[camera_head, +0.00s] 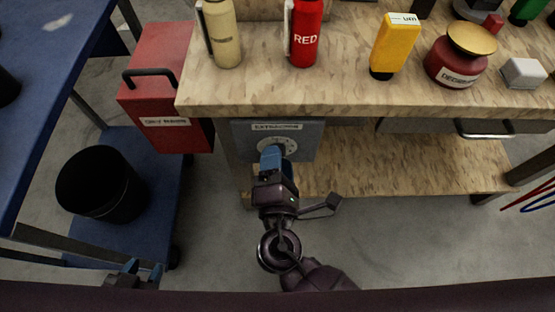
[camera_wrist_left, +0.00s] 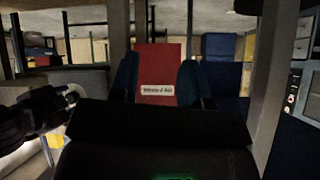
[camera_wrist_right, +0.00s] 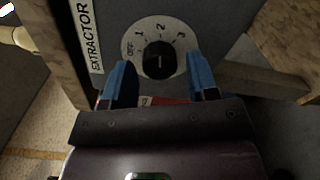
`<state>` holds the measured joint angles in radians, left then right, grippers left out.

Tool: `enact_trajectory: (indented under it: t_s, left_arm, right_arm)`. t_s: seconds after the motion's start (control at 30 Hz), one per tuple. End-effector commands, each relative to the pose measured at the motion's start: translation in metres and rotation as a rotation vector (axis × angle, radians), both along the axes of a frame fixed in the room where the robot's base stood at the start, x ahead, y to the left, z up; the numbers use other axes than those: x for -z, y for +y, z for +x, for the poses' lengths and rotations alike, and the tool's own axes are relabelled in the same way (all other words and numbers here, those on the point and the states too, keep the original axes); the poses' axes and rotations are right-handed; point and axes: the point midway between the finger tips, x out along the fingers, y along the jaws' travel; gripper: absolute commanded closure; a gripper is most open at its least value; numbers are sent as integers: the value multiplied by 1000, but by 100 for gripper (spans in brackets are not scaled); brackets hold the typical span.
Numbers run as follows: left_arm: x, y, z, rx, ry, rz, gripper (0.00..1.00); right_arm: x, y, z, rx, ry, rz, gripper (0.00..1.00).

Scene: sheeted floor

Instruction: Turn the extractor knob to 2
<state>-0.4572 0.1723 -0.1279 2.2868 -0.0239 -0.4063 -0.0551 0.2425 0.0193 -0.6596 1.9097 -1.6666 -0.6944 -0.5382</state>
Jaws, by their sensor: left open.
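The extractor knob (camera_wrist_right: 159,60) is black and sits on a white dial (camera_wrist_right: 134,39) marked OFF, 1, 2 and 3. In the right wrist view its short pale line stands roughly upright, in line with the 2; the picture is dark. My right gripper (camera_wrist_right: 161,68) is open, with one blue finger on each side of the knob and a gap at both sides. In the head view my right gripper (camera_head: 272,155) covers part of the dial (camera_head: 290,146) on the grey extractor panel (camera_head: 305,137). My left gripper (camera_head: 143,268) is open and empty at the lower left.
The panel hangs under the workbench (camera_head: 340,97), which carries bottles and a red jar (camera_head: 452,65). A red box (camera_head: 165,95) is left of the panel. A black bin (camera_head: 100,185) stands on a blue cart. A wooden lower shelf (camera_head: 400,165) lies right of the panel.

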Motion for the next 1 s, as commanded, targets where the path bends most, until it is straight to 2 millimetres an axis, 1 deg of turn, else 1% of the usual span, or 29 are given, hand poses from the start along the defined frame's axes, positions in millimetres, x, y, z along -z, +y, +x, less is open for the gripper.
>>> enact_trajectory:
  t_s: [0.3, 0.43, 0.57, 0.8, 0.9, 1.0]
  left_arm:
    - [0, 0, 0, 0, 1, 0, 57]
    - [-1, 0, 0, -1, -1, -1, 57]
    - [-2, 0, 1, -3, -3, -3, 57]
    - [-1, 1, -1, -10, 5, -9, 57]
    - [-1, 2, -2, -14, 8, -10, 57]
    - [-2, 2, -3, -16, 9, -13, 57]
  right_arm:
    - [0, 0, 0, 0, -1, 0, 39]
    - [0, 0, -8, -1, 0, 0, 39]
    - [-1, 0, -26, -2, 0, -2, 39]
    - [-1, 0, -70, -2, 0, -3, 39]
    - [-1, 0, -86, -2, -1, -2, 39]
    - [-1, 0, -97, 0, -1, -1, 39]
